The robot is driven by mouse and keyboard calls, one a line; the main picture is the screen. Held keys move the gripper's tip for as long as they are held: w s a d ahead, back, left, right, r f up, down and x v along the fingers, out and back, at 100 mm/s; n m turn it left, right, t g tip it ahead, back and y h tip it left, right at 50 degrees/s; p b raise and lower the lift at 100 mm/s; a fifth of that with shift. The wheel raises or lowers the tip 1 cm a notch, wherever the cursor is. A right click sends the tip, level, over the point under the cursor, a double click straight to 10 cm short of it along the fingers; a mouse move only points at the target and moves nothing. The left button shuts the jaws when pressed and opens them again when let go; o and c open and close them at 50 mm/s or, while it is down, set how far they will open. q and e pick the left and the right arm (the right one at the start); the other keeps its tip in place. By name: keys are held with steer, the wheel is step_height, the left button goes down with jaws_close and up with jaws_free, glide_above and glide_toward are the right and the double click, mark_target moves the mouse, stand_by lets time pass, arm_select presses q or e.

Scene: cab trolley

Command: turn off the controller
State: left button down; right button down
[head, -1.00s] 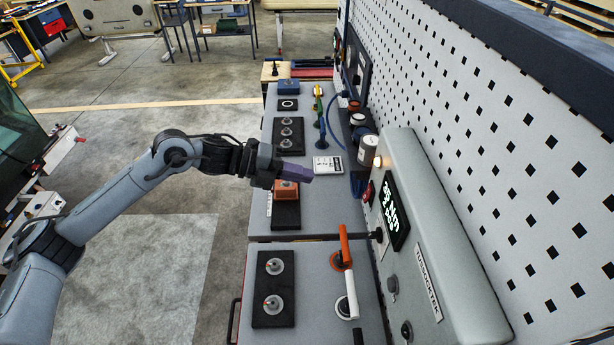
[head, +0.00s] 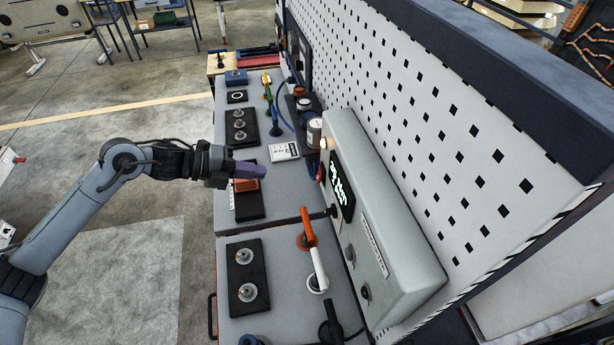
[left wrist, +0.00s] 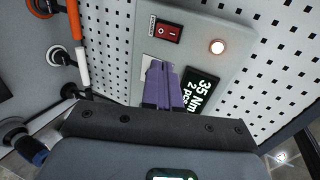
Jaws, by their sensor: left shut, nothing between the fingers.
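The controller (head: 385,235) is a long pale grey box on the pegboard, with a lit display (head: 342,186) reading 35 Nm, 2 pcs. In the left wrist view, the display (left wrist: 195,92) is partly behind my fingers. A red rocker switch (left wrist: 168,32) in a black frame sits on the controller's face, beside a glowing lamp (left wrist: 217,47). In the head view, the switch (head: 320,172) shows edge-on. My left gripper (head: 263,171) has purple fingers, shut and empty, left of the switch and apart from it. In the left wrist view, its fingertips (left wrist: 160,66) appear below the switch. My right gripper is out of view.
Open floor lies to the left.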

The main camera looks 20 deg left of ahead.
mark_target(318, 179)
arm_select(q)
steer(key=p+x, duration=0.4)
steer(key=x, duration=0.9)
steer(key=shift+w+d, duration=0.15)
steer(key=shift+d, duration=0.05)
steer(key=shift+w+d+f, duration=0.1)
steer(key=shift+d+f, duration=0.05)
steer(key=shift+d+f+t+h+b, duration=0.1)
steer(key=shift+f+t+h+b, duration=0.2)
steer(key=shift+b, duration=0.5)
steer(key=shift+w+r, duration=0.1)
steer(key=shift+r, duration=0.05)
steer(key=shift+d+r+p, duration=0.1)
steer(key=shift+r+p, duration=0.3)
steer(key=shift+r, duration=0.55)
steer(key=shift+r, duration=0.1)
